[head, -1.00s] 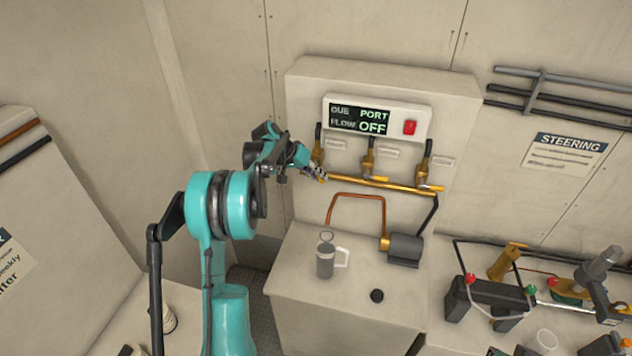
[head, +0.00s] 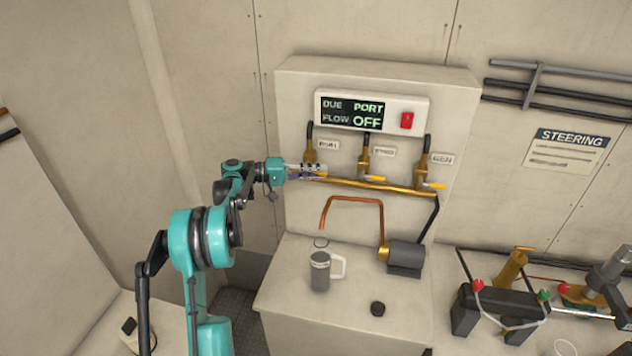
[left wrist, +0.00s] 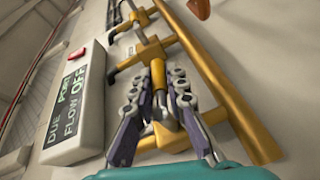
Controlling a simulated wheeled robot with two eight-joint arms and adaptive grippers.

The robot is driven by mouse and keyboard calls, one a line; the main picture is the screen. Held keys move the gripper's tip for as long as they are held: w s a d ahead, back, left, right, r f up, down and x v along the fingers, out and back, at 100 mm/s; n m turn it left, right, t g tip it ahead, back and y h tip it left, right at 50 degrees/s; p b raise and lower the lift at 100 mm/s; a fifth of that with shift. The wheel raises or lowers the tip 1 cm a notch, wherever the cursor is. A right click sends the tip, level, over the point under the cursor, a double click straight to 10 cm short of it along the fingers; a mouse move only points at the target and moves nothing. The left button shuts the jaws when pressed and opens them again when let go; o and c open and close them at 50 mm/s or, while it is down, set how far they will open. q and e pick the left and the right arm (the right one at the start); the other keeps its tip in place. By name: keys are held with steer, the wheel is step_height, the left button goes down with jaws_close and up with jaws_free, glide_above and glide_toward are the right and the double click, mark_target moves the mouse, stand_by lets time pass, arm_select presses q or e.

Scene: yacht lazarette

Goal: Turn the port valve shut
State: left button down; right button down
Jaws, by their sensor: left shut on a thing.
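The port valve (head: 309,150) is the leftmost of three brass valves on the panel, above a shared brass pipe (head: 365,187). My left gripper (head: 312,171) reaches it from the left and is shut on its yellow handle, which the fingers mostly hide. In the left wrist view, the two fingers (left wrist: 157,95) stand on either side of the brass valve, with the yellow handle (left wrist: 168,137) between them. The display (head: 352,112) reads DUE PORT, FLOW OFF. My right gripper is not in view.
The middle valve (head: 364,158) and right valve (head: 422,162) have yellow handles pointing right. A red switch (head: 407,120) is beside the display.

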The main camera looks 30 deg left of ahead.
arm_select(q)
steer(key=shift+r+n+t+h+b, duration=0.2)
steer(key=shift+n+t+h+b, duration=0.25)
steer(key=shift+h+b, duration=0.35)
steer(key=shift+r, duration=0.1)
steer(key=c, duration=1.5)
jaws_free()
steer(key=v, duration=1.2)
